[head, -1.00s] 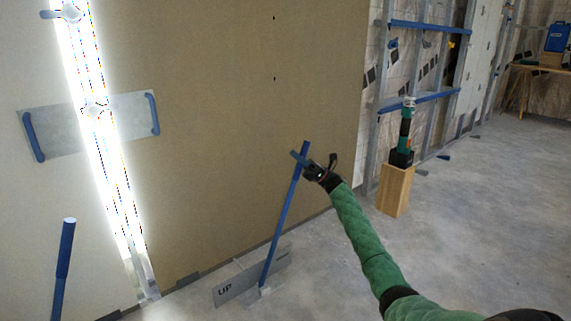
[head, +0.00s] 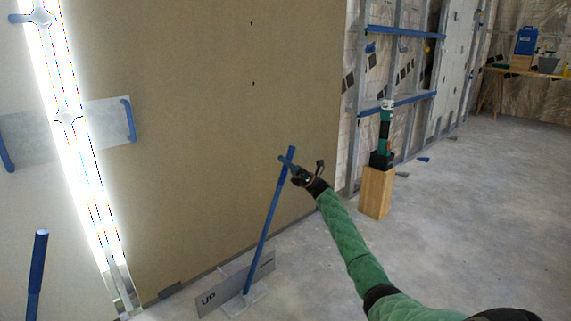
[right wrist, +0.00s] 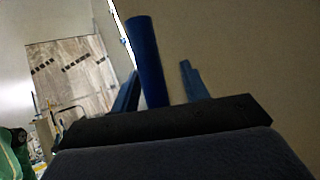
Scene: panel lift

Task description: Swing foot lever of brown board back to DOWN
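The brown board (head: 200,120) stands upright across the middle of the head view. Its blue foot lever (head: 268,220) rises from a floor base, tilted with its top to the right. A grey plate (head: 215,297) behind the lever's foot reads UP at its left end; no word is readable at its right end. My right gripper (head: 289,162) is at the lever's top end. In the right wrist view the lever (right wrist: 147,60) stands between the two blue fingers, with a gap to the right finger, so the gripper looks open around it. My left gripper is not in view.
Another blue lever (head: 37,265) stands at lower left. A grey panel with blue handles (head: 100,122) crosses the bright light strip at left. A wooden block (head: 376,192) carrying a green tool (head: 384,140) stands right of the board.

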